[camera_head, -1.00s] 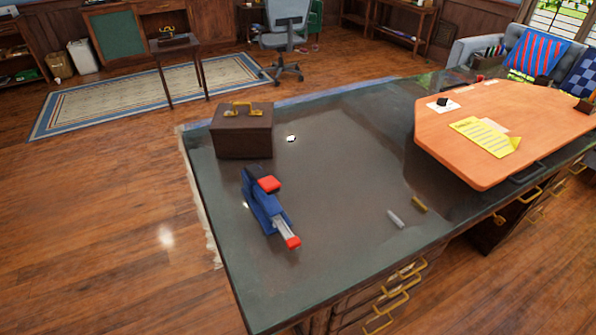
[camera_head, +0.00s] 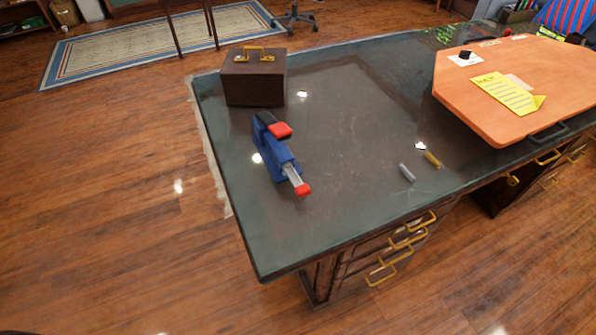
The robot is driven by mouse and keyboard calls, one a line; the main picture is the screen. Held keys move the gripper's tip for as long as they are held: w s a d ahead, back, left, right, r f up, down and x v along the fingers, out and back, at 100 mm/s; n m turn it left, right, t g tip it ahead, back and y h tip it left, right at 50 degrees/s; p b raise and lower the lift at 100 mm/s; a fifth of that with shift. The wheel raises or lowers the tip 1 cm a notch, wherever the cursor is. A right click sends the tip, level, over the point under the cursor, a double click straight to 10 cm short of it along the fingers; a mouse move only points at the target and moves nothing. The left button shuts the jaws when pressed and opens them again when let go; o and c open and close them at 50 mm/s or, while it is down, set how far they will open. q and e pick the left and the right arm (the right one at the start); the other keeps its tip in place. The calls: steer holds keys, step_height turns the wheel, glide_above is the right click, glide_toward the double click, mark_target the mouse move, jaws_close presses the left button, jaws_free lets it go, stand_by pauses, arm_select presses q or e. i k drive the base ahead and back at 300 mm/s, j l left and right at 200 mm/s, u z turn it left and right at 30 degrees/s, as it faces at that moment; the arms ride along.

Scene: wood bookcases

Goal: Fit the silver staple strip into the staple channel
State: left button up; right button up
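The silver staple strip (camera_head: 407,172) lies on the dark desk top, right of the middle. A similar gold strip (camera_head: 433,159) lies just to its right, apart from it. The blue and red stapler (camera_head: 275,150) lies on the left part of the desk. Its pale staple channel (camera_head: 292,174) sticks out toward the front right, with a red piece (camera_head: 303,190) at its end. Whether anything is inside the channel is too small to tell. Neither of my grippers shows in the view.
A brown case (camera_head: 254,79) with a gold handle stands at the desk's back left corner. An orange board (camera_head: 515,90) with a yellow paper (camera_head: 507,93) covers the right part. The desk top (camera_head: 345,130) between stapler and strips is clear. Drawers with gold handles (camera_head: 408,238) face the front.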

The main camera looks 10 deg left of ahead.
mark_target(302, 189)
steer(key=i+l+z, duration=0.35)
steer(key=i+l+u, duration=0.1)
steer(key=u, duration=1.15)
steer(key=k+l+z, duration=0.1)
steer(key=l+z, duration=0.5)
steer(key=z, duration=0.15)
steer(key=k+j+z, duration=0.15)
steer(key=i+j, duration=0.1)
steer(key=i, duration=0.3)
steer(key=l+z, duration=0.05)
